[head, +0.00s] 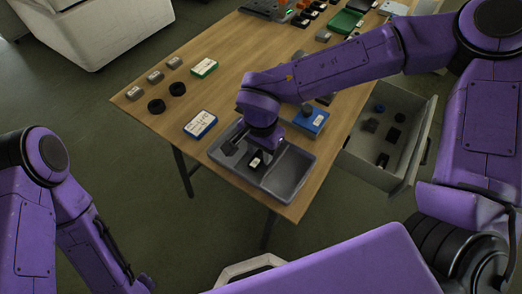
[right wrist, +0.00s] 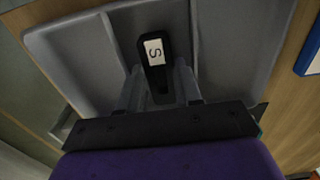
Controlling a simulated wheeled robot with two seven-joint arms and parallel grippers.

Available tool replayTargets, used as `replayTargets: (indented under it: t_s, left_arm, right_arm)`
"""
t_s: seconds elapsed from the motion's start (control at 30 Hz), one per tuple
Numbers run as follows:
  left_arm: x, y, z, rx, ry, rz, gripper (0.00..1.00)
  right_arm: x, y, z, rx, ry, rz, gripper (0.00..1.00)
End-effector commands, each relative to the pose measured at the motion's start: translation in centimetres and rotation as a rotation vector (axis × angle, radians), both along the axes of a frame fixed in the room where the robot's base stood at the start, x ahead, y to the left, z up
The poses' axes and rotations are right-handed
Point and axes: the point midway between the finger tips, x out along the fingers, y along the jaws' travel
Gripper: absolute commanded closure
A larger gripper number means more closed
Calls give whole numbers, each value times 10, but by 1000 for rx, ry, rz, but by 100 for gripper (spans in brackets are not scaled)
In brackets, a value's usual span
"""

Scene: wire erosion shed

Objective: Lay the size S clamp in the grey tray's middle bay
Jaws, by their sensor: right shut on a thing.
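The size S clamp (right wrist: 154,52) is black with a white label marked S. It shows in the right wrist view between the two fingers of my right gripper (right wrist: 160,86), which is shut on it. In the head view the clamp (head: 255,162) shows below my right wrist, at the grey tray (head: 285,176). In the right wrist view it lies over the tray's middle bay (right wrist: 129,38), between two dividers. I cannot tell whether it touches the floor of the bay. My left gripper is outside the view.
A blue box with a white label (head: 200,124) lies left of the tray. Another blue box (head: 308,121) stands behind it. Black rings (head: 177,88), grey blocks and a green box (head: 204,68) are farther left. An open drawer (head: 365,165) with dark parts is at right.

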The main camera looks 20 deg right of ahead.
Motion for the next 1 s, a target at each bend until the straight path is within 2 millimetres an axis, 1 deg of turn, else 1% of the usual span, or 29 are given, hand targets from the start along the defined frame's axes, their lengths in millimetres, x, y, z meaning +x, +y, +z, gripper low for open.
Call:
replayTargets:
  t_s: [0.17, 0.33, 0.37, 0.63, 0.73, 0.87, 1.0]
  left_arm:
    - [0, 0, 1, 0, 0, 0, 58]
    - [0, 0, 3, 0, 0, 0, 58]
    - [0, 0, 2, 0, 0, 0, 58]
    - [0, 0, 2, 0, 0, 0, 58]
    - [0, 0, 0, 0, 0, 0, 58]
    - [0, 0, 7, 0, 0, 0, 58]
    - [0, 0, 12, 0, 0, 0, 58]
  right_arm:
    - [0, 0, 2, 0, -2, 0, 100]
    - [0, 0, -2, 0, 0, 0, 100]
    - [0, 0, -3, 0, 0, 0, 56]
    - [0, 0, -2, 1, -1, 0, 56]
    - [1, 0, 3, 1, -4, -1, 56]
    - [1, 0, 31, 2, -6, -2, 56]
    - [1, 0, 70, 2, -7, -1, 56]
